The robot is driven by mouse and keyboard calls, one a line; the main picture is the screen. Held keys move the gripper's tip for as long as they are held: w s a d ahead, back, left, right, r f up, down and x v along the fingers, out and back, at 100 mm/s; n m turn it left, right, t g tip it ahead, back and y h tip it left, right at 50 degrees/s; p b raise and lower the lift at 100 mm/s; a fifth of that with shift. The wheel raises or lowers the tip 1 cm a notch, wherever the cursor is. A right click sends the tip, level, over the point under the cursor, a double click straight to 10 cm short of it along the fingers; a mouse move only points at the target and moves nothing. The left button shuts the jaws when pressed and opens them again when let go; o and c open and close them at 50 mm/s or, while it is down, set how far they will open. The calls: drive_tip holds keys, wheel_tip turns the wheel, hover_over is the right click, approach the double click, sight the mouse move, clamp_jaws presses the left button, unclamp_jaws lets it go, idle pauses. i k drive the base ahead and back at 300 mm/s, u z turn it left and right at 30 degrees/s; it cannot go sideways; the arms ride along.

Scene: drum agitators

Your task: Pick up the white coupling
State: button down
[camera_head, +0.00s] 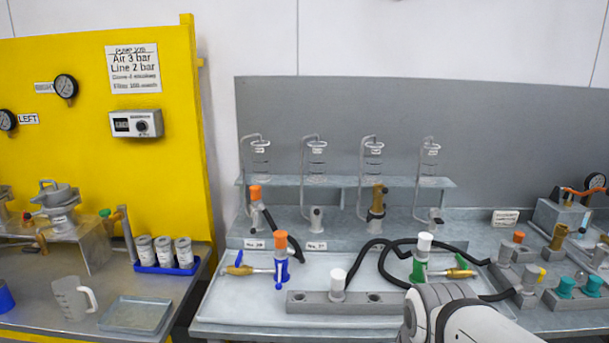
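A white-topped coupling (338,281) stands upright in the long grey block (310,303) at the front of the middle bench. A second white-topped piece (424,244) sits on a green fitting (420,268) farther right, beside a black hose. I cannot tell from the picture which of the two is the coupling named. Only a grey and white part of my arm shows at the bottom right, close to the block's right end. My gripper is not in view.
An orange-topped blue fitting (281,260) stands left of the block. Black hoses (375,257) loop behind the block and across the bench. Glass vessels (317,158) stand on a rear shelf (346,182). Blocks with teal knobs (566,286) are at right. A clear jug (70,298) is at left.

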sight(336, 294)
drive_tip(key=i, duration=1)
drive_tip(key=z, duration=0.05)
